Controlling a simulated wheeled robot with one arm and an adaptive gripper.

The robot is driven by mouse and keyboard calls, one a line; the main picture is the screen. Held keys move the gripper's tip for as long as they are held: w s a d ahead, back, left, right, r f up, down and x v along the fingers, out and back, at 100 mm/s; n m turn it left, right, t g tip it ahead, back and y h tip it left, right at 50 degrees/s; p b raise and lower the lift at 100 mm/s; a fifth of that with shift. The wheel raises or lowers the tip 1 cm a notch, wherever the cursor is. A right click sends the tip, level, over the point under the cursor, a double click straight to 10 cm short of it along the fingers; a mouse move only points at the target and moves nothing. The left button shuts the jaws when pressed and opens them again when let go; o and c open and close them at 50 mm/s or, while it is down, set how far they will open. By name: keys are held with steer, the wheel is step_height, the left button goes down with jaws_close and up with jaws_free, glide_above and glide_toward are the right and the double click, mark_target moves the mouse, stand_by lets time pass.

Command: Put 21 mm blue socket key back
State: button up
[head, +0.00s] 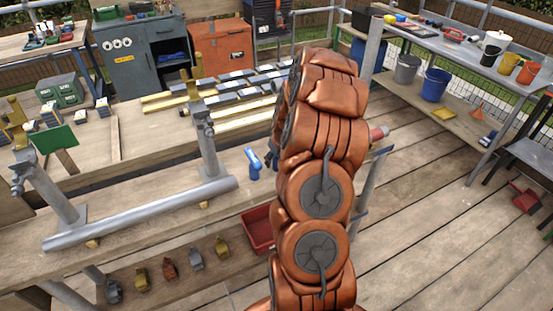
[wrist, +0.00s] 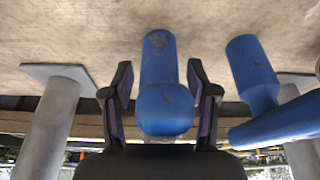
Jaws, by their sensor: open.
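My gripper (wrist: 160,76) is open, with its two dark, purple-padded fingers to the left and right of a blue socket key (wrist: 165,108). The key has a rounded near end and a narrower far end. I see no clear contact between it and the fingers. A second blue key-like piece (wrist: 254,78) with a bar across it lies to the right, outside the fingers. No size marking is readable on either. In the head view, a blue tool (head: 253,163) shows on the wooden bench just left of my arm, which hides my gripper there.
A grey pipe (head: 140,215) runs along the bench front between upright grey posts. Grey posts with flat bases flank my gripper in the wrist view (wrist: 50,125). A red bin (head: 257,229) sits below. Open plank floor (head: 430,215) lies to the right.

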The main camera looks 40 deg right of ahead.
steer(key=b+v, duration=0.3)
steer(key=v, duration=0.8)
steer(key=shift+r, duration=0.3)
steer(key=shift+s+a+r, duration=0.15)
steer(key=shift+r, duration=0.15)
steer(key=s+a+r+n+g+y, duration=0.1)
steer(key=s+a+r, duration=0.15)
steer(key=a, duration=0.95)
steer(key=s+a+r+n+g+y, duration=0.15)
steer(key=s+a, duration=0.25)
steer(key=a, duration=0.7)
steer(key=s+a+g, duration=0.1)
steer(key=s+a, duration=0.5)
steer(key=s, duration=0.4)
steer(key=s+a+g+h, duration=0.1)
steer(key=s+a+g, duration=0.1)
steer(key=s+a, duration=0.5)
steer(key=s+r, duration=0.1)
steer(key=s, duration=0.2)
steer(key=shift+s, duration=0.3)
steer(key=shift+a, duration=0.1)
step_height(320, 180, up, 3)
steer(key=shift+f+p, duration=0.15)
steer(key=shift+p, duration=1.1)
